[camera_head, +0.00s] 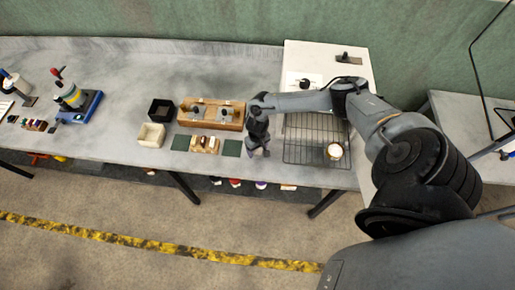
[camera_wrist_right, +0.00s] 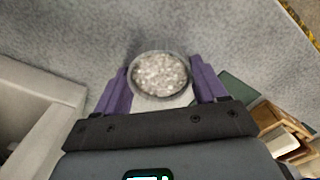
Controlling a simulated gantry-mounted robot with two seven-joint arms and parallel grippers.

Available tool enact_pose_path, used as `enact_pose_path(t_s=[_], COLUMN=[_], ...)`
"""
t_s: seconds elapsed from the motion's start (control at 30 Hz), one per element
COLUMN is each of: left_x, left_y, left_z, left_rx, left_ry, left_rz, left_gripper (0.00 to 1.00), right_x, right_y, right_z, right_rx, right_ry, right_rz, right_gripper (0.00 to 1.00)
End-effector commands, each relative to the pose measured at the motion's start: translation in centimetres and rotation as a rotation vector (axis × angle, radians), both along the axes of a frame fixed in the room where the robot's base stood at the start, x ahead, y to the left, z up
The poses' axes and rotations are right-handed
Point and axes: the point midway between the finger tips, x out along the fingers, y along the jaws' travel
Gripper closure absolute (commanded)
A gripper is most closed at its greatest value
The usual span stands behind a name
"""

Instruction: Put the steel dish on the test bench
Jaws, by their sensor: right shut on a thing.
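In the wrist view, a round steel dish (camera_wrist_right: 160,75) with a thin metal rim holds pale, speckled, grainy contents. The two purple fingers of my right gripper (camera_wrist_right: 162,88) stand at its left and right sides, shut on it. In the head view, my right gripper (camera_head: 258,151) points down near the front of the long grey bench (camera_head: 110,90), just right of a green mat. The dish cannot be made out clearly there, and I cannot tell whether it touches the bench. My left gripper is not in view.
A wire rack (camera_head: 300,138) with a small pale round vessel (camera_head: 334,151) lies right of the gripper. To the left are green mats (camera_head: 231,148), a wooden holder (camera_head: 212,125), a black box (camera_head: 161,110) and a cream box (camera_head: 152,136). The bench's left middle is clear.

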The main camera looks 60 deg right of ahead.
Motion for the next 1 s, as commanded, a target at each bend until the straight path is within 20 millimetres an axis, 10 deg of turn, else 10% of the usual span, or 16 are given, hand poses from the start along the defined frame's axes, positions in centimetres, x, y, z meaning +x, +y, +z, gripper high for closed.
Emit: enact_pose_path(t_s=[0.3, 0.33, 0.5, 1.0], left_x=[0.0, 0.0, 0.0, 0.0], left_y=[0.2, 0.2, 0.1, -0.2], left_z=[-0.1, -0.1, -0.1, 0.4], left_rx=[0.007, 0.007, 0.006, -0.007], left_ry=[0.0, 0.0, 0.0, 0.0], left_rz=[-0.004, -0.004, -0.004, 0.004], left_gripper=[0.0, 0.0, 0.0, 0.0], right_x=[0.0, 0.0, 0.0, 0.0], right_y=[0.0, 0.0, 0.0, -0.1], right_z=[-0.3, -0.3, -0.2, 1.7], right_rx=[0.0, 0.0, 0.0, 0.0], right_ry=[0.0, 0.0, 0.0, -0.001], right_rz=[0.0, 0.0, 0.001, 0.001], right_gripper=[0.6, 0.26, 0.04, 0.04])
